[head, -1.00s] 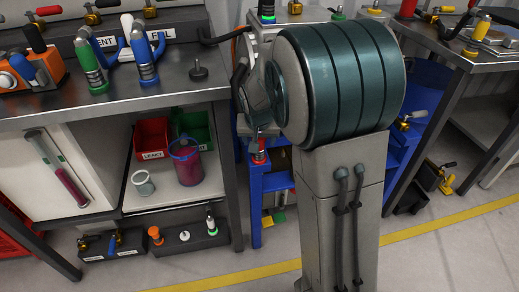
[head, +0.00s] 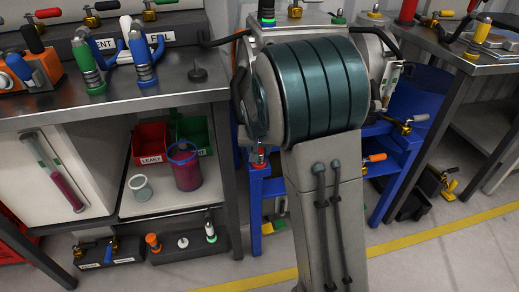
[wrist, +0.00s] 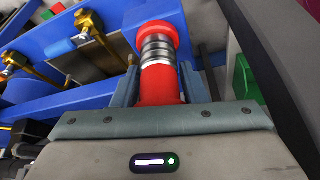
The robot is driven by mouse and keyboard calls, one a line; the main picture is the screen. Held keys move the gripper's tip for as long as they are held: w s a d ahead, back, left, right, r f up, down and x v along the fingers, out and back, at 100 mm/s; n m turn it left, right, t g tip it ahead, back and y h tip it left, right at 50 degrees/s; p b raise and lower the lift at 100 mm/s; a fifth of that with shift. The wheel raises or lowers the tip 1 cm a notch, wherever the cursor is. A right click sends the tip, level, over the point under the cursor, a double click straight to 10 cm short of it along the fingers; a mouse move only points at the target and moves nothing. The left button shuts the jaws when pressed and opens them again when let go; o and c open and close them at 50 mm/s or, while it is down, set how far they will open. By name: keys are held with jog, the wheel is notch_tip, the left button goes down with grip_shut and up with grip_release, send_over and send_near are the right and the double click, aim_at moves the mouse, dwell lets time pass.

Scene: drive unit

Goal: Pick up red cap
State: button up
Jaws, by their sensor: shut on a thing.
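The red cap (wrist: 158,60) shows in the wrist view as a red top over silver rings, with a red lower part. My gripper (wrist: 160,84) is shut on it, with one blue-grey finger on each side of the lower part. The cap lies beside blue framework in this view. In the head view, a small red piece (head: 259,157) shows just under my arm near a blue post. I cannot tell whether it is the held cap. My gripper is hidden behind my arm in the head view.
Blue framework with brass valves (wrist: 88,28) lies left of the cap in the wrist view. A dark bar (wrist: 268,60) runs close on the right. In the head view, a workbench (head: 150,92) with a shelf of bins and a magenta jug (head: 186,170) stands at left.

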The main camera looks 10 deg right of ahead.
jog(key=shift+r, duration=0.15)
notch_tip(320, 180, up, 4)
jog(key=shift+r+p, duration=0.25)
jog(key=shift+p, duration=0.9)
jog(key=s+d+r+p, duration=0.2)
jog(key=s+d+r, duration=0.4)
jog(key=d, duration=0.3)
jog(key=shift+s+r, duration=0.15)
jog(key=shift+s, duration=0.5)
jog(key=shift+d+r+p, duration=0.1)
jog(key=shift+r+p, duration=0.5)
jog(key=shift+p, duration=0.15)
jog(key=shift+r+p, duration=1.9)
jog(key=shift+r, duration=0.5)
